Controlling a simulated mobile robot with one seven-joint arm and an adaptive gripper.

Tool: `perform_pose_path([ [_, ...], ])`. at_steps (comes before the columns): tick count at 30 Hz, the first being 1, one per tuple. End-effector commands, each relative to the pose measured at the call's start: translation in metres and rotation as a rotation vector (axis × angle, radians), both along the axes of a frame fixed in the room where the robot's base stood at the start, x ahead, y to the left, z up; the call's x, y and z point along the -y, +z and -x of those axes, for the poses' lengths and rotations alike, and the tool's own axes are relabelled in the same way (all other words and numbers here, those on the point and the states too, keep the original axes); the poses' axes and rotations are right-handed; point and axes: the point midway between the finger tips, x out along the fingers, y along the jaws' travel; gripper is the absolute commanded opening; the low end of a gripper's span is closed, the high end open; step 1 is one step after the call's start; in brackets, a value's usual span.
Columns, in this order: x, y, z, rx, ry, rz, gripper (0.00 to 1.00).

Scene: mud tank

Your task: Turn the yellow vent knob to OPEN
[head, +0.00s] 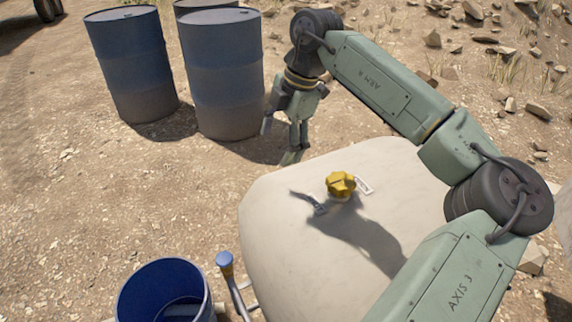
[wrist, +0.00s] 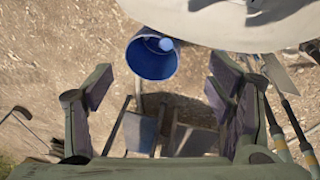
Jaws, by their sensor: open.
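The yellow vent knob (head: 340,184) sits on top of the pale tank (head: 285,245) in the head view, with a small white tag (head: 364,186) beside it; its lettering is too small to read. I cannot make out the knob in the wrist view, where only the edge of the tank (wrist: 215,30) shows at the top. My gripper (head: 284,130) is open and empty, fingers pointing down, beyond the tank's far edge and up-left of the knob in the picture. The wrist view shows the spread fingers (wrist: 158,88) with nothing between them.
Blue drums (head: 222,75) stand at the back left, behind my gripper. A blue bucket (head: 165,290) and a blue-topped handle (head: 225,262) are at the tank's front left. Long-handled tools (wrist: 285,95) show at the right of the wrist view. Rocks lie at the back right.

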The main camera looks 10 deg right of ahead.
Motion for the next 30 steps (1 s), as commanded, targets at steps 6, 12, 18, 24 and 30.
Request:
perform_pose_path([
  [6,0.127,0.01,0.022,-0.102,-0.352,0.223,0.75],
  [12,0.148,0.001,0.029,-0.124,-0.412,0.259,0.75],
  [18,0.146,-0.034,0.029,-0.125,-0.407,0.255,0.75],
  [24,0.145,-0.07,0.029,-0.122,-0.405,0.254,0.75],
  [30,0.145,-0.092,0.029,-0.121,-0.407,0.255,0.75],
])
